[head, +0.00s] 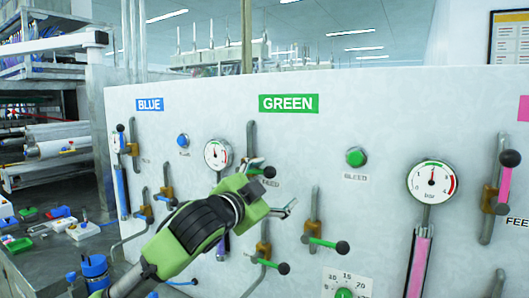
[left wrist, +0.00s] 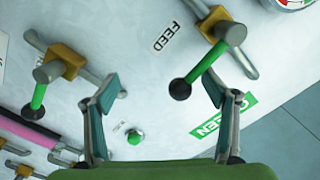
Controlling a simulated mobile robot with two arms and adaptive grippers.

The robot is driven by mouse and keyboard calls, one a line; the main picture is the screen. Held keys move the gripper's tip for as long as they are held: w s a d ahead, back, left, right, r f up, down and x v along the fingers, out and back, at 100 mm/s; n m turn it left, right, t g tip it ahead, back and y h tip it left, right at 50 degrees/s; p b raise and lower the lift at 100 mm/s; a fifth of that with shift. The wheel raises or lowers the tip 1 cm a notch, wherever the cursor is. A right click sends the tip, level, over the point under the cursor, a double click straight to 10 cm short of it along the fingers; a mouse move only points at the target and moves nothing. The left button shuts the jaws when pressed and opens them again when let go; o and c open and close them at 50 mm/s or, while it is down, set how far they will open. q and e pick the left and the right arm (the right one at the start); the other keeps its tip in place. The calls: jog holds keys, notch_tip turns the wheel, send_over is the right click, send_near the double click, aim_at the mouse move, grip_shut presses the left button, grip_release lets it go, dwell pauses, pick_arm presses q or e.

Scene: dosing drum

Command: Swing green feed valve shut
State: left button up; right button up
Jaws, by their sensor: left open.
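The green feed valve (head: 258,171) is on the white panel below the GREEN sign (head: 289,104). Its short green lever points right in the head view and ends in a black knob (head: 269,172). In the left wrist view its brass body (left wrist: 213,22) is at the top, with the lever (left wrist: 206,62) running down-left to its knob (left wrist: 180,88). My left gripper (head: 275,187) is open, with one finger close to the lever in the head view. In the left wrist view the knob appears between the fingertips (left wrist: 160,85), nearer the right one; contact cannot be told. My right gripper is out of view.
Another green-levered valve (head: 315,240) is below right, also at left in the wrist view (left wrist: 60,65). A gauge (head: 217,154) and a green bleed button (head: 356,157) flank the feed valve. Blue valves are left, a pink-levered one right. A cluttered bench (head: 40,262) is far left.

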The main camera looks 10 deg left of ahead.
pick_arm(q)
jog(key=shift+w+a+f, duration=0.15)
jog(key=shift+w+a, duration=0.2)
jog(key=shift+a, duration=0.2)
jog(key=shift+w+a+f, duration=0.1)
jog(key=shift+w+a, duration=0.2)
jog(key=shift+a, duration=0.25)
jog(key=shift+s+d+r, duration=0.4)
jog(key=shift+d+r, duration=0.05)
jog(key=shift+d, duration=0.15)
jog(key=shift+s+d+r+p, duration=0.15)
jog(key=shift+d+r+p, duration=0.2)
jog(key=shift+r+p, duration=0.3)
jog(key=shift+a+f, duration=0.1)
jog(key=shift+a, duration=0.2)
jog(key=shift+w+a+f, duration=0.15)
jog(key=shift+w+a, duration=0.15)
jog(key=shift+a, duration=0.05)
jog(key=shift+s+d, duration=0.15)
jog(key=shift+s, duration=0.3)
jog(key=v, duration=0.8)
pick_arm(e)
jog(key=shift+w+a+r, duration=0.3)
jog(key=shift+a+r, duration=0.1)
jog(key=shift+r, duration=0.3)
